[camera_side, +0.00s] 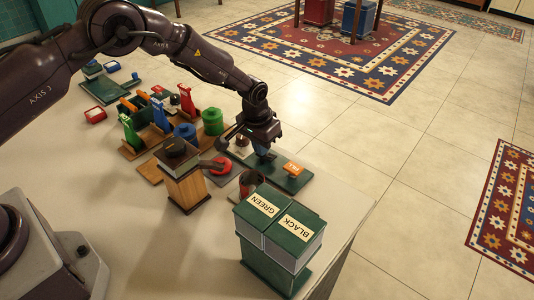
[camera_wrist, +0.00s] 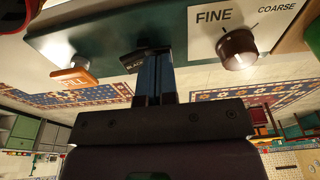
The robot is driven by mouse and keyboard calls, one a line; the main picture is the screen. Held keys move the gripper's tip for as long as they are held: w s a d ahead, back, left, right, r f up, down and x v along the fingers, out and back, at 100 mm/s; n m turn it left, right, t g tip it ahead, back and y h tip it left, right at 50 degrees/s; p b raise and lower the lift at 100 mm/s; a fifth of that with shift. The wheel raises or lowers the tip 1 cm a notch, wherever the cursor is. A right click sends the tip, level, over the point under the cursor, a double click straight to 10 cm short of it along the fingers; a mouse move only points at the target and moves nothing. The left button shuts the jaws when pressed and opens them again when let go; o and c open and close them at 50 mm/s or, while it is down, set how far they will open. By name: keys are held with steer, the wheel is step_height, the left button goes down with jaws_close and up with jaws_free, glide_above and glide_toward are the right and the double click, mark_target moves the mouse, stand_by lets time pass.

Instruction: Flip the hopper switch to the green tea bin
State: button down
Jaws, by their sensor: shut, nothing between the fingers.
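Two dark green bins stand side by side near the table's front edge in the side view, labelled GREEN (camera_side: 262,205) and BLACK (camera_side: 298,230). A long green board (camera_side: 285,182) lies behind them with an orange block (camera_side: 292,168), which reads FILL in the wrist view (camera_wrist: 75,77). My gripper (camera_side: 263,152) points down over this board, its fingers together and empty. In the wrist view the blue fingers (camera_wrist: 155,65) reach to the board beside a small dark piece (camera_wrist: 135,62). I cannot tell if they touch it, or whether it is the hopper switch.
A round knob (camera_wrist: 238,48) sits on a FINE/COARSE plate right of the fingers in the wrist view. A wooden grinder-like box (camera_side: 185,178), a red round item (camera_side: 221,166) and a green canister (camera_side: 212,121) stand left of my gripper. The front-left table is clear.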

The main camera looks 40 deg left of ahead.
steer(key=shift+r, duration=3.55)
